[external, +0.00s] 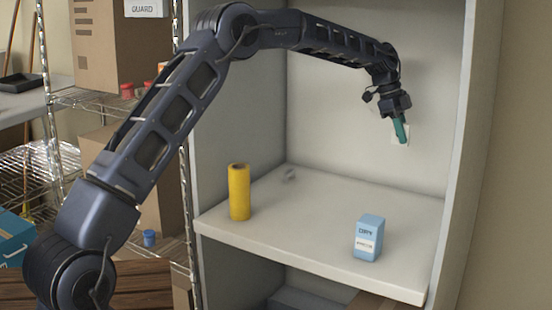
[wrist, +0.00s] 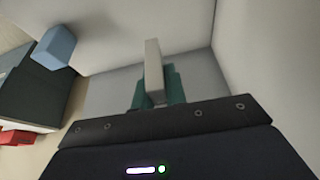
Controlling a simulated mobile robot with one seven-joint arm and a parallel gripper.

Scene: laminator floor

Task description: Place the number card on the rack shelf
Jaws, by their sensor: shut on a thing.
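My gripper (external: 401,133) has teal fingers and is inside a pale open shelf unit, high above its shelf board (external: 310,222) and toward the right wall. It is shut on a thin white card (wrist: 153,62), which shows edge-on between the fingers (wrist: 156,92) in the wrist view. Only a small pale part of the card shows beside the fingers in the external view, and no number can be read. The card is clear of the shelf board.
A yellow cylinder (external: 239,192) stands at the board's left and a blue carton (external: 368,238) near its front right. The board between and behind them is mostly clear. A wire rack (external: 88,100) with boxes stands at the left. A red object (wrist: 16,137) shows in the wrist view.

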